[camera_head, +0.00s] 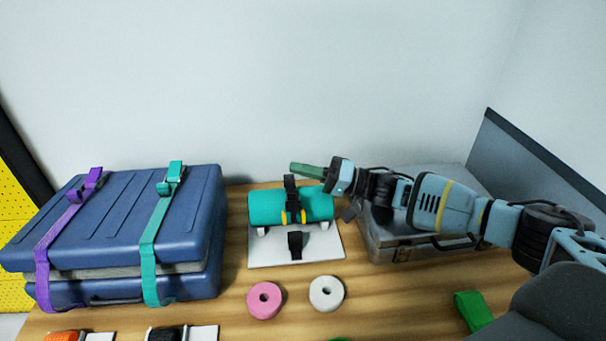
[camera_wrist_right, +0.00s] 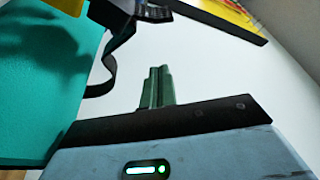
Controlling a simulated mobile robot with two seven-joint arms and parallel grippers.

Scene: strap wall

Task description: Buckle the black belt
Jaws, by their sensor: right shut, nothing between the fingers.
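The black belt (camera_head: 291,187) passes over a teal roll (camera_head: 262,206) that rests on a white board (camera_head: 265,257). Yellow parts (camera_head: 285,218) sit at the roll's front, beside the belt. A separate-looking black piece (camera_head: 295,243) lies on the board in front of the roll. My right gripper (camera_head: 296,168) is shut and empty, its green fingers just above and behind the roll, near the belt's top. In the right wrist view its shut fingers (camera_wrist_right: 157,86) are apart from a curved black strap (camera_wrist_right: 113,62) beside the teal roll (camera_wrist_right: 60,85). My left gripper is not in view.
A blue case (camera_head: 130,215) with a purple strap (camera_head: 65,225) and a teal strap (camera_head: 160,225) stands at left. A silver case (camera_head: 405,245) is under my right arm. Pink (camera_head: 264,300) and white (camera_head: 326,293) rings lie in front. A wall stands behind the table.

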